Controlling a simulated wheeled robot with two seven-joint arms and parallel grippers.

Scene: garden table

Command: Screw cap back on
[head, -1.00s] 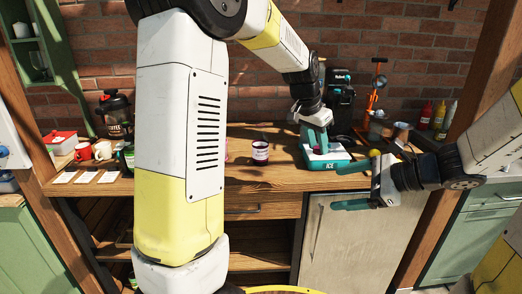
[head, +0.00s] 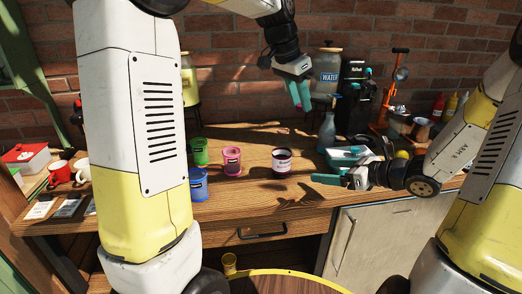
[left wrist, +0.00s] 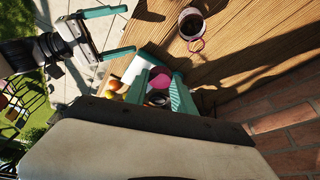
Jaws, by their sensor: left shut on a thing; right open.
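An open jar (head: 281,163) with a pale label and dark red contents stands upright on the wooden table. It also shows in the left wrist view (left wrist: 191,25). My left gripper (head: 301,97) is up in the air above and slightly right of the jar, fingers pointing down. In the left wrist view its teal fingers (left wrist: 160,96) are shut on a pink round cap (left wrist: 157,97). The cap cannot be made out in the head view. My right gripper (head: 336,166) is open and empty, low to the right of the jar, near the table's front edge.
Pink (head: 231,162), green (head: 199,152) and blue (head: 197,185) cups stand left of the jar. A teal ice box (head: 350,156) and a spray bottle (head: 327,132) are to the right. A water dispenser (head: 327,75) and a black coffee machine (head: 355,95) stand behind.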

